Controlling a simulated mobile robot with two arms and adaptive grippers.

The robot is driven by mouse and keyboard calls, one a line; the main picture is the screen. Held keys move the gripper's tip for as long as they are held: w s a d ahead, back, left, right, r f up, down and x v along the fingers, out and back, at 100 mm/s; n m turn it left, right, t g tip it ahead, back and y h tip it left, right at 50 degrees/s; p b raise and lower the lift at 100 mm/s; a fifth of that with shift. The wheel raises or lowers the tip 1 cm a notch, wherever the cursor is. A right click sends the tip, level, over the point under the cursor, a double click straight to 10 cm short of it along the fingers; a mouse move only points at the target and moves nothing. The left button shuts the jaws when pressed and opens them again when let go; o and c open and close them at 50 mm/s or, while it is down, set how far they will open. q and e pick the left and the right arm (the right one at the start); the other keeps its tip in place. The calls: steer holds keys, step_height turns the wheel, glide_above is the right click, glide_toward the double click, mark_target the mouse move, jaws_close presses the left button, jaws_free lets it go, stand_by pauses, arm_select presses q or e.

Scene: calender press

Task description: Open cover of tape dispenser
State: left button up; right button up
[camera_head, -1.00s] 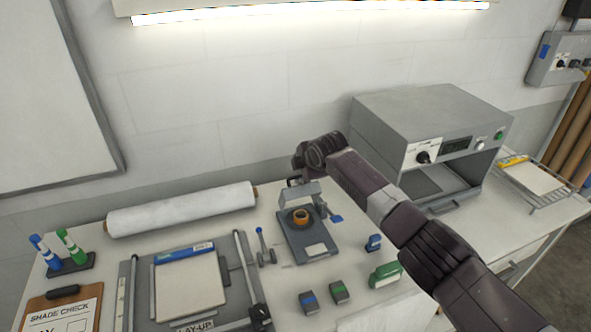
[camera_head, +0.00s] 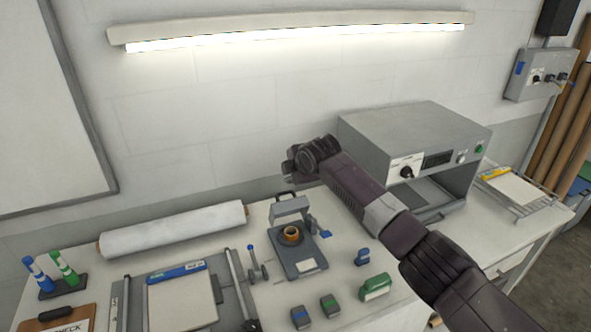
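The tape dispenser (camera_head: 306,266) is a grey base on the table, with a blue part sticking out at its right. An orange tape roll (camera_head: 291,235) shows uncovered on it. My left gripper is out of view.
A grey oven-like machine (camera_head: 410,130) stands to the right, behind my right arm. A white roll (camera_head: 175,229) and a lay-up board (camera_head: 232,300) lie to the left. Small blue and green blocks (camera_head: 330,305) and a green-white item (camera_head: 376,287) lie in front.

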steer(key=v, duration=1)
steer(key=shift+w+r, duration=0.1)
steer(key=shift+c, duration=0.2)
